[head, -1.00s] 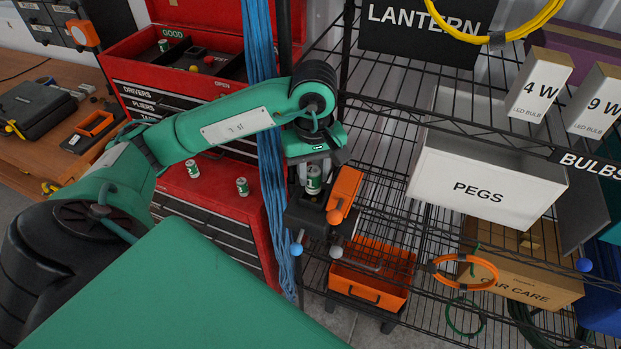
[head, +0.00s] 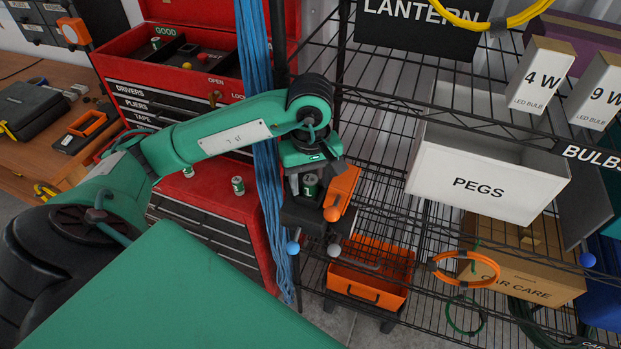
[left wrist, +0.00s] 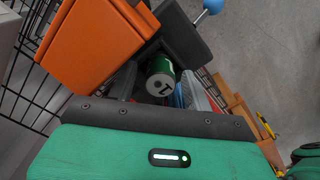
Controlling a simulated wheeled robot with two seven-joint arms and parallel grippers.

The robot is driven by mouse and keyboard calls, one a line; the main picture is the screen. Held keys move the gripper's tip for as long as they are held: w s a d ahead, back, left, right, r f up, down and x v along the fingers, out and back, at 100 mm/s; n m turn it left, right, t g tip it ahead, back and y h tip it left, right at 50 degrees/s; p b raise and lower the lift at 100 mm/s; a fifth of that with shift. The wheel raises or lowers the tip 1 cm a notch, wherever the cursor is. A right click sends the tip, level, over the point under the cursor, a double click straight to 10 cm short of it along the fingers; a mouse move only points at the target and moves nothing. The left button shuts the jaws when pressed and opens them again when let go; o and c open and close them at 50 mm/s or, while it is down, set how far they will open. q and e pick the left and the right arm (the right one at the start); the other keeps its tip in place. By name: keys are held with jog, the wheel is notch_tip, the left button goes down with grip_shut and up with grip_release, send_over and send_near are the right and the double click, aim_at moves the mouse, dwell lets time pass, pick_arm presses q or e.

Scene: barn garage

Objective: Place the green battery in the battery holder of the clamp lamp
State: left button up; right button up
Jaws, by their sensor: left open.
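The green battery (head: 310,186), green and white, stands roughly upright at the black battery holder (head: 303,216) of the clamp lamp. Its marked end faces the camera in the left wrist view (left wrist: 161,80). The lamp's orange part (head: 341,190) is beside it on the right; it also shows large in the left wrist view (left wrist: 95,45). My left gripper (head: 308,188) is open, pointing down, with its fingers beside the battery. Whether they touch it is unclear. The battery's lower end and seating are hidden. My right gripper is in neither view.
Two other batteries (head: 237,185) (head: 188,171) stand on the red cabinet (head: 215,204). Another is in the top tray near "GOOD" (head: 156,43). Blue cables (head: 262,150) hang close left of the lamp. A wire rack with a PEGS bin (head: 480,186) is right; an orange bin (head: 368,275) is below.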

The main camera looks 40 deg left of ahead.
aim_at(310, 179)
pick_arm(q)
jog(key=shift+r, duration=0.1)
jog(key=shift+r+p, duration=0.15)
jog(key=shift+p, duration=0.15)
notch_tip(310, 179, up, 12)
jog(key=p, duration=0.5)
